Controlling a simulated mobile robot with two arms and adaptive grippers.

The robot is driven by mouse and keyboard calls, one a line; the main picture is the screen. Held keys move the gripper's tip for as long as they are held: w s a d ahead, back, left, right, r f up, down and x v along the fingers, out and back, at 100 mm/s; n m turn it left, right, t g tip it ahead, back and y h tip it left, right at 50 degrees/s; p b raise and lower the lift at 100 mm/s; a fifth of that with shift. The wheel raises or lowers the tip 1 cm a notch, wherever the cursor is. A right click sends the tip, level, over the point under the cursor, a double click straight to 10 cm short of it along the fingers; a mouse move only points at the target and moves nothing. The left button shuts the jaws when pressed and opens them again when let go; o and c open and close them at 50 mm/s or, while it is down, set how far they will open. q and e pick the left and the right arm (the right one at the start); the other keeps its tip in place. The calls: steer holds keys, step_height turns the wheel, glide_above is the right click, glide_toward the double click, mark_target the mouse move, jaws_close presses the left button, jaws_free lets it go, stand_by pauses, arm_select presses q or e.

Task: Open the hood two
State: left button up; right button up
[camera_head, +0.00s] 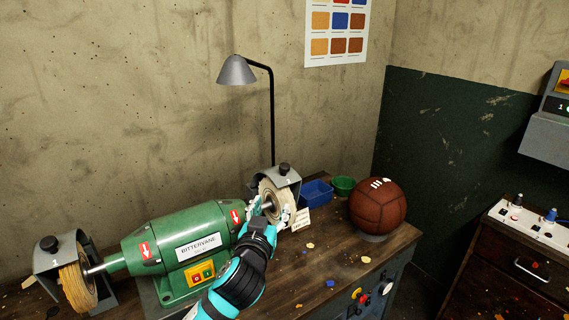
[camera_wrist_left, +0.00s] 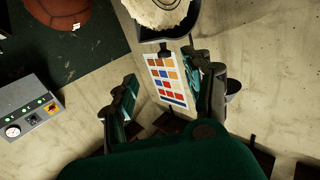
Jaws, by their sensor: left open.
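A green bench polisher (camera_head: 180,245) stands on the workbench with a wheel at each end. The right grey hood (camera_head: 290,180), topped by a black knob (camera_head: 284,168), sits over a pale buffing wheel (camera_head: 267,190). The left grey hood (camera_head: 46,262) sits over a yellowish wheel (camera_head: 75,289). I see no number on either hood. My left gripper (camera_head: 272,211) is open and empty at the right wheel, below that hood, partly hiding the wheel. In the left wrist view the hood (camera_wrist_left: 185,27) and its knob (camera_wrist_left: 164,49) are beyond the spread fingers. Contact cannot be told.
A brown leather ball (camera_head: 378,206) rests on the workbench (camera_head: 345,262) at right. A blue bin (camera_head: 316,194) and green bowl (camera_head: 343,185) stand behind the right wheel. A black lamp (camera_head: 271,110) rises at the back. Small scraps lie on the bench front.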

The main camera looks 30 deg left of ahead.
mark_target(284, 168)
arm_select(q)
steer(key=r+p+x, duration=0.1)
steer(key=x, duration=0.4)
steer(key=r+p+x, duration=0.1)
steer(key=p+x, duration=0.1)
steer(key=x, duration=0.4)
steer(key=r+p+x, duration=0.1)
steer(key=p+x, duration=0.1)
steer(key=x, duration=0.3)
steer(key=shift+w+a, duration=0.25)
steer(key=shift+w, duration=0.05)
steer(key=shift+w+a, duration=0.15)
steer(key=shift+w, duration=0.25)
arm_select(e)
steer(key=r, duration=0.3)
steer(key=w+r, duration=0.1)
steer(key=r, duration=0.1)
steer(key=shift+d+r, duration=0.1)
steer(key=shift+d, duration=0.15)
arm_select(q)
steer(key=shift+c, duration=0.6)
steer(key=shift+f, duration=0.1)
steer(key=c, duration=0.9)
steer(key=shift+w, duration=0.1)
jaws_close()
arm_select(e)
steer(key=shift+a, duration=0.1)
